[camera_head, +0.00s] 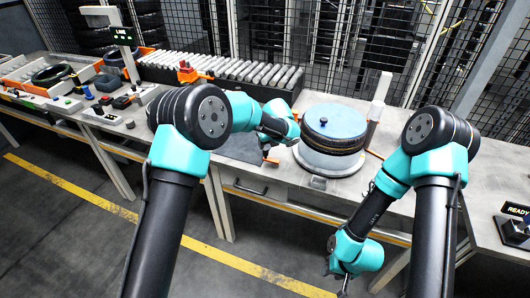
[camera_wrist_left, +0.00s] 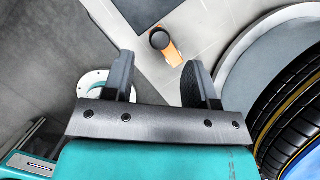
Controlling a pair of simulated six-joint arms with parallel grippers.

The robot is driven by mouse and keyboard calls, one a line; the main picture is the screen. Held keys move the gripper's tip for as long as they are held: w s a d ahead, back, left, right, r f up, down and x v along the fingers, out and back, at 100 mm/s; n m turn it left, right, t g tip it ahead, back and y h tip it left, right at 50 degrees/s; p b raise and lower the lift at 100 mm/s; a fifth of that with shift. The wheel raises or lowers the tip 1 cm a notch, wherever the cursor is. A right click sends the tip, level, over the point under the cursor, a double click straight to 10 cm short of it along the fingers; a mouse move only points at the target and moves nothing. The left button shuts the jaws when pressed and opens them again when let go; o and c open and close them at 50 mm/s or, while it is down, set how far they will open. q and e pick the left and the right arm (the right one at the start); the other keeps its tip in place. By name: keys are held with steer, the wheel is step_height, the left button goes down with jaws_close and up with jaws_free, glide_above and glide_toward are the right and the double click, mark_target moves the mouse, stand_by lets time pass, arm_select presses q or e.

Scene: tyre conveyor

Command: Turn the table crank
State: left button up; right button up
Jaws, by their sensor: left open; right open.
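The table crank, an orange arm with a black knob (camera_wrist_left: 160,39), lies ahead of my left gripper (camera_wrist_left: 160,82) in the left wrist view. The gripper is open, and the knob appears beyond the fingertips, roughly in line with the gap, apart from both fingers. In the head view the orange crank (camera_head: 270,158) shows at the table's front edge, just left of the round turntable (camera_head: 326,158). My left wrist partly hides the crank and the left fingers there. My right gripper (camera_head: 341,276) is low in front of the table, open and empty.
A tyre (camera_head: 334,136) with a blue disc on top lies on the turntable. A roller conveyor (camera_head: 250,70) runs behind. A control panel (camera_head: 125,105) stands left, and a READY box (camera_head: 515,225) is far right. A dark mat (camera_head: 235,147) lies left of the crank.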

mark_target(266, 149)
arm_select(q)
steer(key=x, duration=0.8)
steer(key=shift+f, duration=0.1)
steer(key=shift+c, duration=0.3)
steer(key=c, duration=0.9)
steer(key=shift+o, duration=0.2)
steer(key=shift+s, duration=0.1)
